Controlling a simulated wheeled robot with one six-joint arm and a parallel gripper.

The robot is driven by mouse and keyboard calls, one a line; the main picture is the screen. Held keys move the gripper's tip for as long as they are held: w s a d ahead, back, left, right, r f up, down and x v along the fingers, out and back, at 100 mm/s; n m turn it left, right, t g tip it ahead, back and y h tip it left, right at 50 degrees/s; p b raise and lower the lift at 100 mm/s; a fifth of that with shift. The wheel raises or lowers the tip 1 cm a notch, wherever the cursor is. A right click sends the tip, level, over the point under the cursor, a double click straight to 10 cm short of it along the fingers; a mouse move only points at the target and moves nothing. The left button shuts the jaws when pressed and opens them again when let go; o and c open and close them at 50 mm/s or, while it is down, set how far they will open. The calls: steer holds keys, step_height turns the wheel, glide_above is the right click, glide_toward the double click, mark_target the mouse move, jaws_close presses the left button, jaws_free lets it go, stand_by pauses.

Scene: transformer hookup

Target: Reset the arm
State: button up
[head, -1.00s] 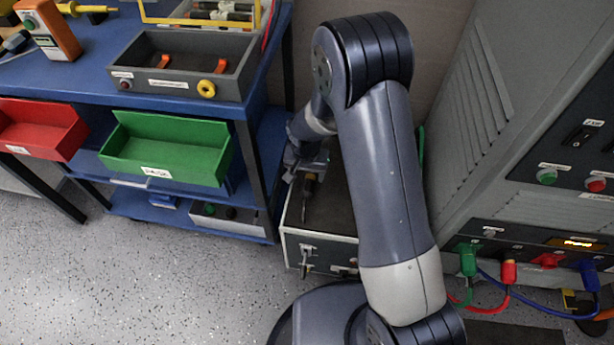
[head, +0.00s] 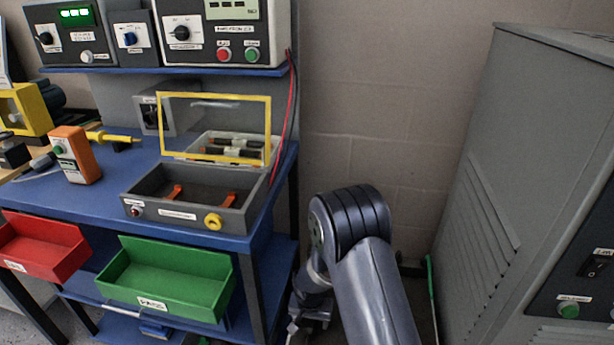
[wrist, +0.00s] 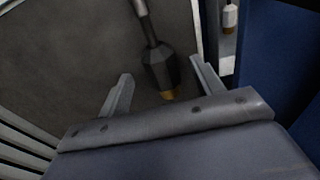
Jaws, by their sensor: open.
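My gripper (wrist: 161,67) is open in the wrist view, with its two grey fingers apart. A dark tool with a brass-coloured end (wrist: 160,68) shows between and beyond the fingers, and I cannot tell whether it touches either one. In the head view my arm (head: 355,250) is bent at the lower middle. My gripper's end (head: 308,318) is low beside the blue bench and partly cut off by the picture's lower edge.
The blue bench (head: 95,190) carries a grey tray with a yellow-framed lid (head: 215,97) and an orange meter (head: 75,155). Green (head: 165,280) and red (head: 42,245) bins hang at its front. A grey cabinet (head: 500,170) stands right. Open wall space lies between.

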mark_target(311, 325)
steer(key=f, duration=0.3)
steer(key=shift+w+f, duration=0.2)
steer(key=shift+f, duration=0.2)
step_height(311, 325, up, 3)
steer(key=shift+f+p, duration=0.15)
steer(key=shift+p, duration=0.8)
steer(key=shift+r+p, duration=0.75)
steer(key=shift+p, duration=0.05)
steer(key=shift+f, duration=0.1)
